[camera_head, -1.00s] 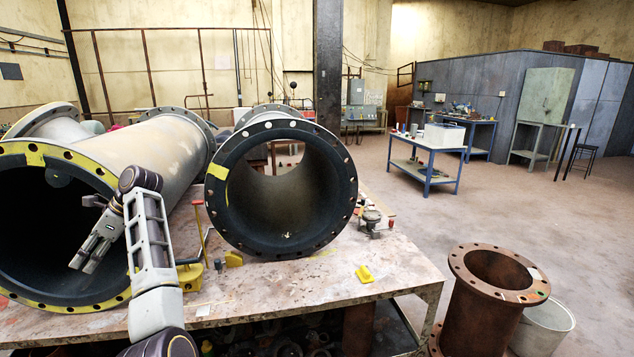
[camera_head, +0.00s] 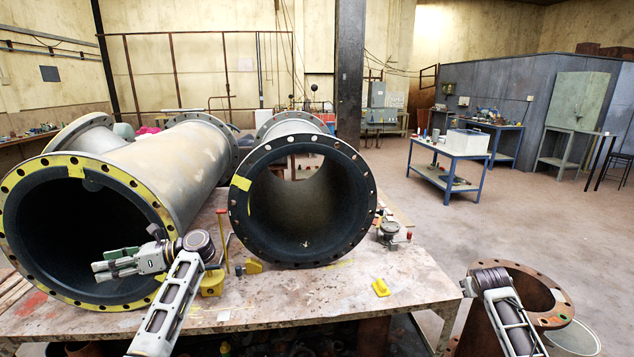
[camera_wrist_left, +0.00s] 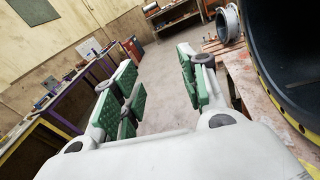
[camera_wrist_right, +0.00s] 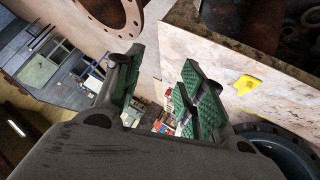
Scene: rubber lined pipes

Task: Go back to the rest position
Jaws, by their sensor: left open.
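My left gripper (camera_head: 98,268) is in front of the dark mouth of the large yellow-rimmed pipe (camera_head: 150,187) in the head view, pointing left. In the left wrist view its green-padded fingers (camera_wrist_left: 158,88) are apart with nothing between them. In the right wrist view the right gripper's green-padded fingers (camera_wrist_right: 160,95) are apart and empty.
A second, black-lined pipe (camera_head: 352,160) lies on the worn workbench (camera_head: 330,292). Yellow blocks (camera_head: 381,288) and a small metal fitting (camera_head: 388,232) sit near it. The floor at the right is open, with a blue-framed table (camera_head: 462,150) further back.

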